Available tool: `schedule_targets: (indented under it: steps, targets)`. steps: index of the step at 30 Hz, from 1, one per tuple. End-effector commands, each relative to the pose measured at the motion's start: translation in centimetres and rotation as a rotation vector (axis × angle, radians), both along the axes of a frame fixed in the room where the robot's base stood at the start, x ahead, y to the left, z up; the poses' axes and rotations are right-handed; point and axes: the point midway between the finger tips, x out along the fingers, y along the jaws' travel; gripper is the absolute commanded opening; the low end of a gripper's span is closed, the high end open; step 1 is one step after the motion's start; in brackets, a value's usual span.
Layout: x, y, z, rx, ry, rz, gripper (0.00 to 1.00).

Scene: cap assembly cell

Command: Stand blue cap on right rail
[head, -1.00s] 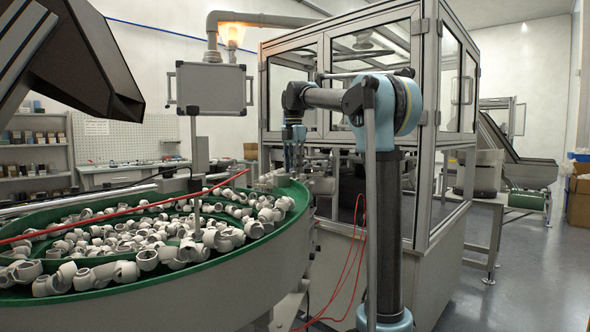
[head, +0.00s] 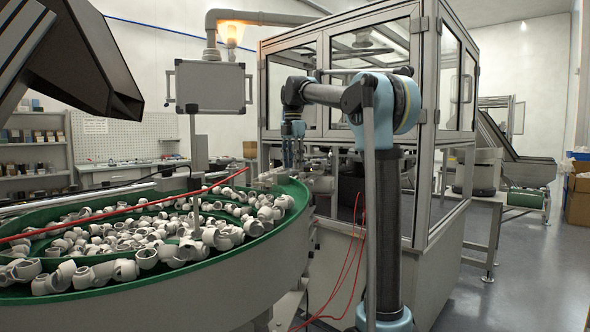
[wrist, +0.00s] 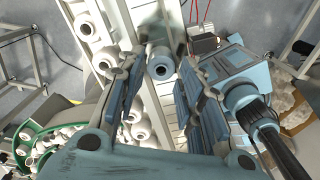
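A blue-grey cap (wrist: 161,66), round with a dark hole, shows in the wrist view beyond and between my fingertips. My gripper (wrist: 163,78) has its two long fingers spread, with a visible gap on each side of the cap. Pale rails (wrist: 155,115) run lengthwise beneath the gripper; whether the cap rests on the right rail cannot be told. White caps (wrist: 103,60) line the left side of the rails. In the head view my gripper (head: 293,162) points down beside the bowl's far right rim; the blue cap is too small to make out there.
A green-rimmed bowl (head: 255,245) full of white caps stands at the left. The framed glass cell (head: 430,130) stands behind my arm. Red hoses (head: 357,245) hang in front of the cell. Open floor (head: 530,285) lies at the right.

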Motion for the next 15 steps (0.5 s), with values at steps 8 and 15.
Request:
schedule_targets:
  steps: [8,15]
  targets:
    - [0.1,0.0,5.1,0.0,0.0,0.0,0.34]
    - [0.0,0.0,8.8,0.0,0.0,0.0,0.34]
